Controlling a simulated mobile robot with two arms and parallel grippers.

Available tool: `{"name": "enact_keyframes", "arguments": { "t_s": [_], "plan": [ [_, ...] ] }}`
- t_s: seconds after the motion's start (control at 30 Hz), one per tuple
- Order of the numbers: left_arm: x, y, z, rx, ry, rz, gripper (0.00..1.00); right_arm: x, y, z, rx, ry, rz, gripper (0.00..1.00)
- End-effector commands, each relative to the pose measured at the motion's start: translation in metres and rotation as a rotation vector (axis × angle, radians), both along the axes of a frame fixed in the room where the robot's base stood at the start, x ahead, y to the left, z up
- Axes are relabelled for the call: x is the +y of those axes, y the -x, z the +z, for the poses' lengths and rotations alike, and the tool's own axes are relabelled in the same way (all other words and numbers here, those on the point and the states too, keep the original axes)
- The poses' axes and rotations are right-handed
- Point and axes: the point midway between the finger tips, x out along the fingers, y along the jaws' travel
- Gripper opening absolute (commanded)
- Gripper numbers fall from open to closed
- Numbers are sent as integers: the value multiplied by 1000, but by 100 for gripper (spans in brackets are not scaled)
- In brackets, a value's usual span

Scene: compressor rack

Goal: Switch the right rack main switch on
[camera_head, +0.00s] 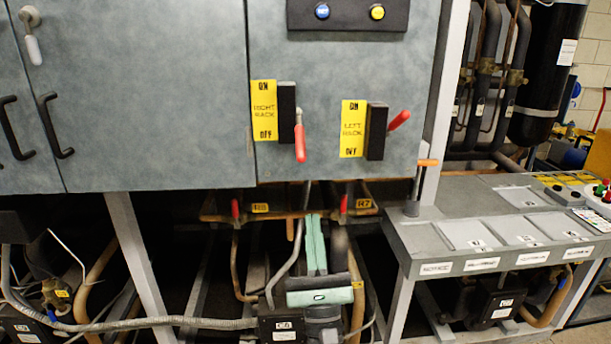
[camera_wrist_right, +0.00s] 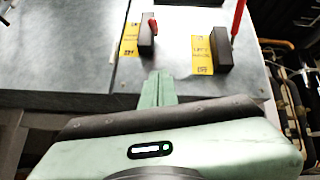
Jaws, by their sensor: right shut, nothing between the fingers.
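The right rack main switch is a black block (camera_head: 287,112) with a red handle (camera_head: 300,142) on the grey cabinet front. Its handle hangs down, toward the OFF end of the yellow RIGHT RACK label (camera_head: 264,110). In the right wrist view the switch block (camera_wrist_right: 146,38) shows beyond the fingertips. My right gripper (camera_head: 316,217) is below the cabinet's bottom edge, lower than the handle and slightly right of it, apart from it. Its pale green fingers (camera_wrist_right: 158,76) are shut and empty. My left gripper is not in view.
The left rack switch (camera_head: 376,131) is close on the right, its red handle (camera_head: 399,120) angled up-right. Pipes with red valve handles (camera_head: 235,209) run below the cabinet. A grey sloped panel (camera_head: 470,215) stands at right. Black door handles (camera_head: 55,125) project at left.

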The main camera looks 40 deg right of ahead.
Motion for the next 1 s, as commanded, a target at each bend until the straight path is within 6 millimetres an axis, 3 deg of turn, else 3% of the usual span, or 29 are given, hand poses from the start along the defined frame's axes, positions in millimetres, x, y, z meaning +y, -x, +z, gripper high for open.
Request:
{"name": "enact_keyframes", "arguments": {
  "t_s": [0.17,0.57,0.8,1.0],
  "plan": [
    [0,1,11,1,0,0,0,-5,-10,17,-2,1,-2,0],
    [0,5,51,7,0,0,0,-30,-59,80,0,2,-3,0],
    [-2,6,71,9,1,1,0,-15,-46,103,3,-1,-1,0],
    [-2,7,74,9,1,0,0,-11,-43,107,2,1,-1,0]
  ]
}}
